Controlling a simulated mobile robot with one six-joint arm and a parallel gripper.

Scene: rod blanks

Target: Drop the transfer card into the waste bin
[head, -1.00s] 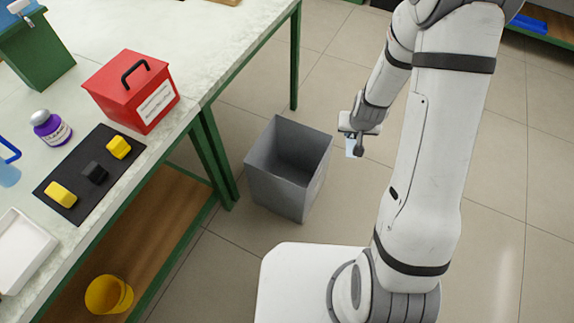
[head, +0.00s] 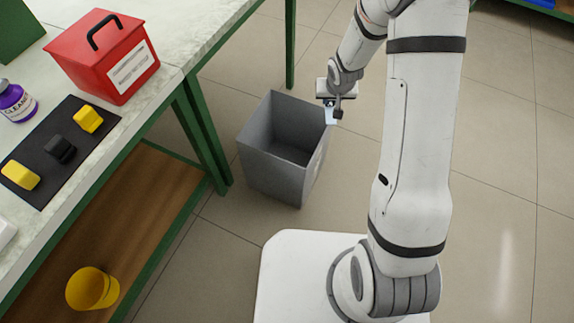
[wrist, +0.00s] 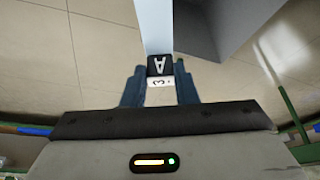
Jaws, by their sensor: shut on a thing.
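The transfer card (wrist: 155,28) is a pale blue-white strip with a black label marked "A" and a white label below it. My gripper (wrist: 159,88) is shut on its labelled end in the wrist view. In the head view my gripper (head: 334,106) is at the right side of the waste bin, with the card (head: 330,117) hanging below it near the bin's right rim. The waste bin (head: 272,168) is a grey, open-topped square box on the floor. Part of its grey wall also shows in the wrist view (wrist: 205,30). I cannot tell whether the card is over the opening.
A green-legged bench (head: 205,125) stands left of the bin. It holds a red box (head: 100,60), a purple-labelled bottle (head: 15,102) and a black mat (head: 40,180) with yellow and black blocks. A yellow cup (head: 92,288) is on the lower shelf.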

